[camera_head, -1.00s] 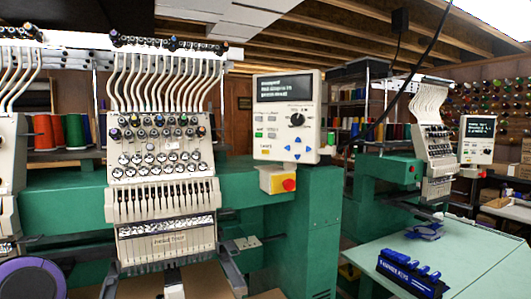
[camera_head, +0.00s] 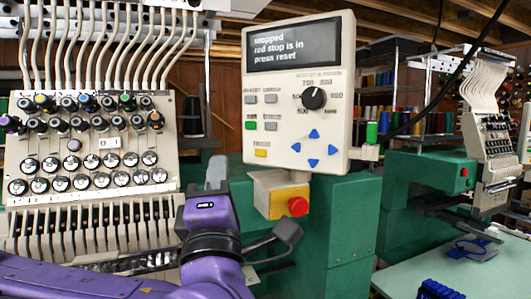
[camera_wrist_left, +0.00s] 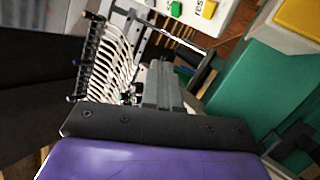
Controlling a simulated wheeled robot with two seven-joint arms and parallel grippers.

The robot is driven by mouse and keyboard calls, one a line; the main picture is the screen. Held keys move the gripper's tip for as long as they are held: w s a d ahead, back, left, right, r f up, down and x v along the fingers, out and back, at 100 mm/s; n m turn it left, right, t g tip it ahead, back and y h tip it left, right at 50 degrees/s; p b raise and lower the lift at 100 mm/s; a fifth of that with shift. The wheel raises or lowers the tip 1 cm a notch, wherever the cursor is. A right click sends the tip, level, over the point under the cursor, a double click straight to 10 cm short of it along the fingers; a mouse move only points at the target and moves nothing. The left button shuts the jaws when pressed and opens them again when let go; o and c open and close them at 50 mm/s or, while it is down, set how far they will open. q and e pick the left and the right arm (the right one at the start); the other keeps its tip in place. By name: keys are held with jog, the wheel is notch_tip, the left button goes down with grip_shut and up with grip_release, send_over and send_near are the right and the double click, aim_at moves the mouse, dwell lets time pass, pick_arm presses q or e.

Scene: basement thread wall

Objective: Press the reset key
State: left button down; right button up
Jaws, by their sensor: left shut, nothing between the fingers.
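The yellow reset key (camera_head: 261,153) is at the panel's lower left, below a green key (camera_head: 251,125). In the left wrist view the yellow key (camera_wrist_left: 209,9) is at the top edge beside a partly cut-off label starting "res". My left gripper (camera_head: 217,163) is shut and empty, left of and slightly below the key, apart from it in the picture. Its fingers (camera_wrist_left: 160,84) show in the left wrist view. My right gripper is not in view.
A red stop button (camera_head: 298,206) on a yellow box (camera_head: 278,194) sits just below the panel. The needle head (camera_head: 95,150) with many threads stands left of my gripper. Blue arrow keys (camera_head: 314,149) and a dial (camera_head: 313,97) are on the panel's right side.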

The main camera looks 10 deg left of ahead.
aim_at(261, 153)
pick_arm(q)
jog(key=shift+w+d+r+p, duration=0.1)
jog(key=shift+w+d+p, duration=0.4)
jog(key=shift+w, duration=0.75)
jog(key=shift+w+d+f+p, duration=0.1)
jog(key=shift+w+d+p, duration=0.35)
jog(key=shift+w, duration=0.85)
jog(key=shift+w+d+r+p, duration=0.1)
jog(key=shift+w+d+p, duration=0.4)
jog(key=shift+w, duration=0.75)
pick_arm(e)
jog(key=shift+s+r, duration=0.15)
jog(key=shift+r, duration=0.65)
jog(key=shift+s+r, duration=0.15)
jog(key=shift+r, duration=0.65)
pick_arm(q)
jog(key=shift+w+a, duration=0.1)
jog(key=shift+a, duration=0.05)
jog(key=shift+w, duration=0.3)
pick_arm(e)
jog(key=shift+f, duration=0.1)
